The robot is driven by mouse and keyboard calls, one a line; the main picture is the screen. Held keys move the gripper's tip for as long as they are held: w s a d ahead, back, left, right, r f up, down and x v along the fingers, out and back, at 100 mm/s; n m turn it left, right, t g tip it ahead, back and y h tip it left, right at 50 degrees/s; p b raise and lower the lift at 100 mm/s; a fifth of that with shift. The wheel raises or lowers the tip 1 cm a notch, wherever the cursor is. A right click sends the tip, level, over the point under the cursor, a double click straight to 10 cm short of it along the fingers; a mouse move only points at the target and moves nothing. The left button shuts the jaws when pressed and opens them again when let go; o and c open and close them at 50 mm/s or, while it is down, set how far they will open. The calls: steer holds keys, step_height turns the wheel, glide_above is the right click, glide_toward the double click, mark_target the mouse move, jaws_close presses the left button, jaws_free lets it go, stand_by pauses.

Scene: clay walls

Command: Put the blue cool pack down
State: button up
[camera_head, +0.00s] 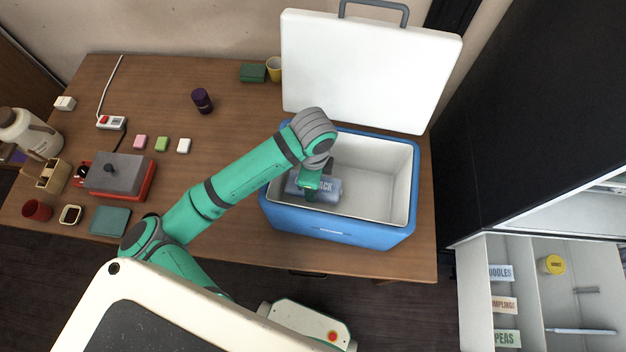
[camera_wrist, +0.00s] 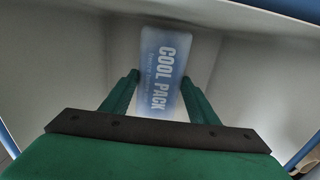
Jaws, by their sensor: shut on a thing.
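The blue cool pack (camera_head: 327,190) is inside the open blue cooler box (camera_head: 340,228), toward its left end. In the wrist view the cool pack (camera_wrist: 163,72) shows its "COOL PACK" lettering between my fingers. My gripper (camera_head: 312,186) reaches down into the box and is shut on the cool pack. The wrist view shows both green fingers of my gripper (camera_wrist: 160,95) at the pack's sides, with pale inner walls around. I cannot tell whether the pack touches the box floor.
The cooler's white lid (camera_head: 365,70) stands open behind it. The right part of the box is empty. A purple jar (camera_head: 202,100), a yellow cup (camera_head: 274,68) and a red-and-grey appliance (camera_head: 118,176) stand on the wooden table (camera_head: 240,120). An open drawer (camera_head: 535,285) is at the right.

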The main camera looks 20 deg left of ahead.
steer(key=shift+f, duration=0.55)
steer(key=o, duration=1.3)
step_height(320, 180, up, 13)
steer(key=shift+r, duration=0.1)
